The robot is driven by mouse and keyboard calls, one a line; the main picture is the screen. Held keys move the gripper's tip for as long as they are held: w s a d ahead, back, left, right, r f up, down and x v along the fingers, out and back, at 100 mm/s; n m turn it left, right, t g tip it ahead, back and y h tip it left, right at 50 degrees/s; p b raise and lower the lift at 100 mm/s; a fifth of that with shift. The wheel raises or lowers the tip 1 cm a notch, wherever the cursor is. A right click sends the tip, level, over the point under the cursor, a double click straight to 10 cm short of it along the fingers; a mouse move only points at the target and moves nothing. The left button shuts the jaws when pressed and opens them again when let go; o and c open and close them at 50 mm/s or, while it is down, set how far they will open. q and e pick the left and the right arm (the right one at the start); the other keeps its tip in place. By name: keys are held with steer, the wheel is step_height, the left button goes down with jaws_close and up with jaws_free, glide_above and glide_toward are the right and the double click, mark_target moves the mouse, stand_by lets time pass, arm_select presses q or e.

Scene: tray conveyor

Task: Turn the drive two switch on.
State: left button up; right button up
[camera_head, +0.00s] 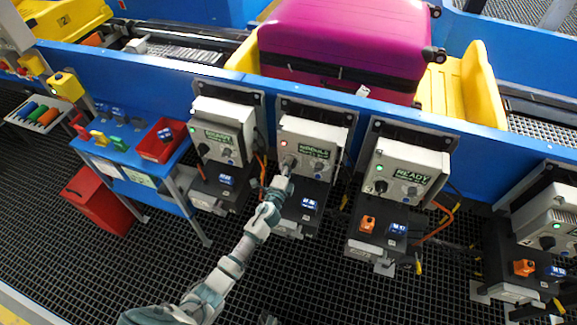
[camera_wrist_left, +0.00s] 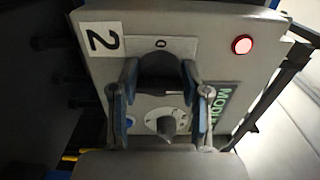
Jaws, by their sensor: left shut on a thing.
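The drive two box (camera_head: 318,128) is the grey control box below the purple suitcase. In the left wrist view it carries a "2" label (camera_wrist_left: 101,39) and a lit red lamp (camera_wrist_left: 242,44). Its black switch knob (camera_wrist_left: 160,68) sits below a "0" mark, between the two fingers of my left gripper (camera_wrist_left: 160,96). In the head view my left gripper (camera_head: 287,165) is at the lower left of the box front, shut on the knob, which it hides there. A small grey dial (camera_wrist_left: 165,125) lies beside the knob on the box front. My right gripper is not seen.
Similar boxes stand to the left (camera_head: 222,123) and right (camera_head: 408,166), with another at the far right (camera_head: 560,222). A blue conveyor rail (camera_head: 470,130) runs behind them. A purple suitcase (camera_head: 345,40) rests on a yellow tray (camera_head: 480,80). A blue bench (camera_head: 125,150) stands left.

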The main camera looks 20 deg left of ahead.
arm_select(q)
steer(key=shift+f, duration=0.25)
steer(key=o, duration=1.2)
steer(key=shift+c, duration=0.2)
steer(key=shift+r, duration=0.1)
steer(key=s, duration=1.1)
steer(key=shift+s+a, duration=0.2)
steer(key=shift+s, duration=0.2)
